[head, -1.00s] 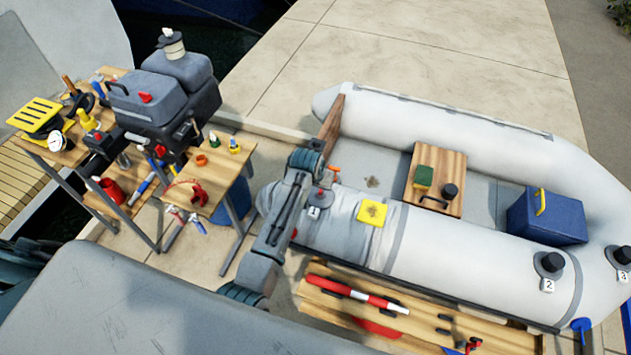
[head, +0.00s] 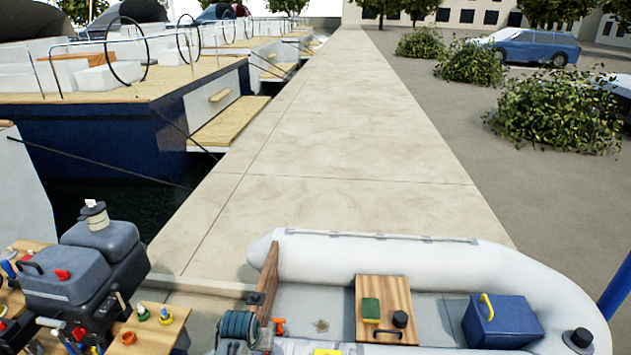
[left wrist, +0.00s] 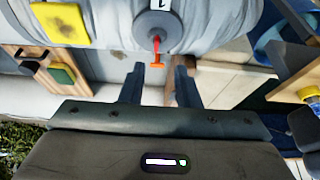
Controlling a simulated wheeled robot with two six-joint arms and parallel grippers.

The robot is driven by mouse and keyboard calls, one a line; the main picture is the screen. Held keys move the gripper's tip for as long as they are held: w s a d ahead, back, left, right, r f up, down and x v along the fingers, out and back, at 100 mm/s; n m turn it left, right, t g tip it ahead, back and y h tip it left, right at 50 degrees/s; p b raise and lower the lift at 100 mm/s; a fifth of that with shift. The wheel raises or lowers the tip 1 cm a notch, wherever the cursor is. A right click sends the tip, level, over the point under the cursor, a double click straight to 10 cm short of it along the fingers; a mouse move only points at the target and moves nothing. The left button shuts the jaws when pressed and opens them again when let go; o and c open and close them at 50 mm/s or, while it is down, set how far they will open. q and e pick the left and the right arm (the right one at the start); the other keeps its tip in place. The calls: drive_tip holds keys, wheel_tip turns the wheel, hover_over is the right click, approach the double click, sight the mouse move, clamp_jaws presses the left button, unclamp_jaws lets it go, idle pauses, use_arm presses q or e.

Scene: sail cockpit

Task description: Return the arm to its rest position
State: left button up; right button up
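In the left wrist view my left gripper (left wrist: 159,70) is open, its two dark fingers apart with nothing held between them. Beyond the fingertips is a small orange-red handle (left wrist: 157,52) by a grey round valve (left wrist: 157,24) labelled 1 on the inflatable boat's tube. An orange piece (head: 278,327), apparently the same handle, shows low in the head view. My right gripper is in neither current view.
The grey inflatable boat (head: 390,257) holds a wooden seat (head: 370,290) with a green sponge (head: 371,309), and a blue box (head: 500,321). A grey outboard motor (head: 78,270) and a tool-laden bench (head: 160,335) stand at left. The pale quay (head: 320,190) beyond is clear.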

use_arm(q)
drive_tip(key=s+a, duration=0.3)
drive_tip(key=s, duration=0.5)
drive_tip(key=s+a, duration=0.3)
drive_tip(key=s, duration=0.5)
drive_tip(key=s+a+r, duration=0.1)
drive_tip(key=s+r, duration=0.3)
drive_tip(key=s, duration=0.5)
drive_tip(key=s+a+r, duration=0.1)
drive_tip(key=s+r, duration=0.3)
drive_tip(key=s, duration=0.5)
wheel_tip(320, 180, down, 34)
drive_tip(key=a+f+g+y+b, duration=0.1)
drive_tip(key=a+g+b, duration=0.15)
drive_tip(key=b, duration=0.25)
drive_tip(key=s+f+b, duration=0.2)
drive_tip(key=s+f, duration=0.7)
drive_tip(key=f, duration=0.2)
drive_tip(key=s+a+f+b, duration=0.1)
drive_tip(key=s+f, duration=0.8)
drive_tip(key=f, duration=0.3)
drive_tip(key=shift+s+a+f+g+b, duration=0.15)
drive_tip(key=shift+s+f+g+b, duration=0.1)
drive_tip(key=shift+g+b, duration=0.1)
